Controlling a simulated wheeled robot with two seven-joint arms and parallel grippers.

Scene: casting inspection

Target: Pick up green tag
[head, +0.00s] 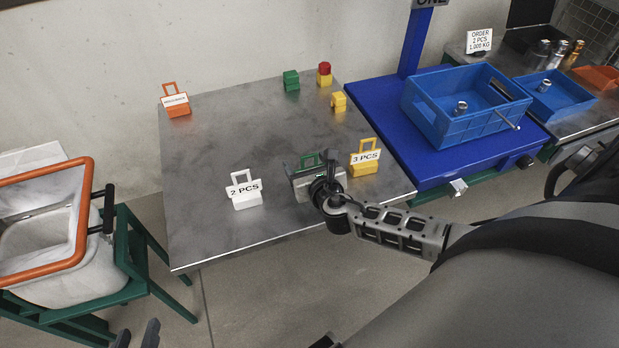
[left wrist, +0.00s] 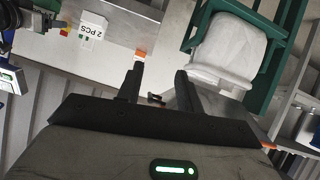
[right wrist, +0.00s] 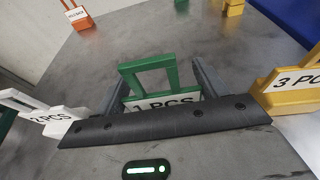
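The green tag (head: 308,163) has a handle loop and a white "1 PCS" label. It stands near the table's front edge, partly hidden in the head view by my right gripper (head: 318,180). In the right wrist view the green tag (right wrist: 150,80) is upright between the two spread fingers of my right gripper (right wrist: 160,88). The fingers look apart from its handle, and its lower part is hidden by the gripper body. My left gripper (head: 137,336) is open and empty at the bottom of the head view, away from the table; its spread fingers also show in the left wrist view (left wrist: 160,82).
A white "2 PCS" tag (head: 244,193) and a yellow "3 PCS" tag (head: 364,160) flank the green tag. An orange tag (head: 176,102) and several small blocks stand toward the back. Blue crate (head: 455,132) at right, orange-rimmed bin (head: 88,200) at left. The table's middle is clear.

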